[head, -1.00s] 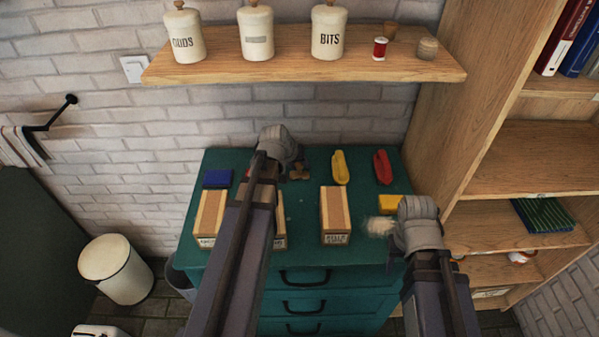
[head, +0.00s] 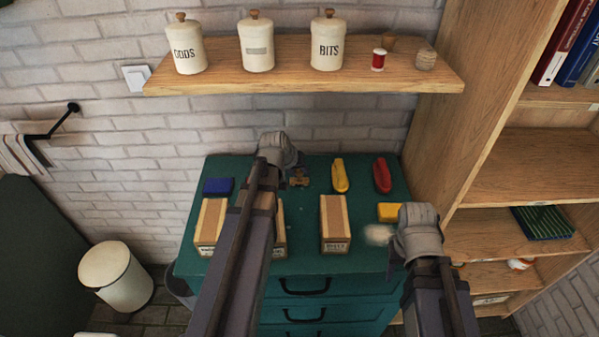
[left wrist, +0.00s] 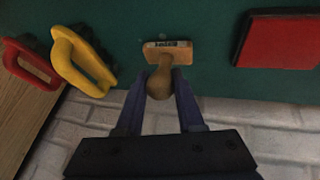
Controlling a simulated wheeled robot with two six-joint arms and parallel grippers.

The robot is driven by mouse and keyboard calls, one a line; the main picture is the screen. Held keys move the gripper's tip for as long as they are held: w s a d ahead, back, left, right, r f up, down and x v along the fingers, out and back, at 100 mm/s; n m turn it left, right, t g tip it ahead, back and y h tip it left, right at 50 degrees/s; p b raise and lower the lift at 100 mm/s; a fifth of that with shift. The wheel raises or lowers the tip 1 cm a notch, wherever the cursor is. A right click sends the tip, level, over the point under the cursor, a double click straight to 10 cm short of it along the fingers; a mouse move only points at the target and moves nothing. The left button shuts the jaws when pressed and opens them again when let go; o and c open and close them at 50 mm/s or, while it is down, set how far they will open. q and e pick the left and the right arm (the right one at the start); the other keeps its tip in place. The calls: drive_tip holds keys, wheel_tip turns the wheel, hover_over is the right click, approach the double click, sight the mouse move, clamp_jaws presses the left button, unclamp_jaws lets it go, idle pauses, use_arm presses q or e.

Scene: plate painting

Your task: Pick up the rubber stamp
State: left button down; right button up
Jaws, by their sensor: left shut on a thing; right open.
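The rubber stamp (head: 299,180) is a small wooden stamp with a rounded knob handle and a flat block. In the left wrist view the stamp (left wrist: 171,54) has its labelled block beyond my fingertips. My left gripper (head: 290,172) is shut on the handle; its two dark fingers (left wrist: 159,80) stand on either side of the knob. I cannot tell whether the block touches the teal top or hangs just above it. My right gripper (head: 408,244) is open at the right front of the cabinet; its fingers are hard to make out.
The teal cabinet top (head: 305,210) also holds a blue pad (head: 218,187), a yellow pad (head: 389,212), a red pad (left wrist: 280,40), yellow (head: 340,176) and red (head: 381,176) handled pieces, and cardboard boxes (head: 334,224). A wooden shelf (head: 300,84) hangs above; a bookcase (head: 470,130) stands right.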

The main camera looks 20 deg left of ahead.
use_arm(q)
wheel_tip(320, 180, up, 9)
drive_tip(key=p, duration=0.8)
drive_tip(key=shift+r+p, duration=0.15)
drive_tip(key=shift+p, duration=0.15)
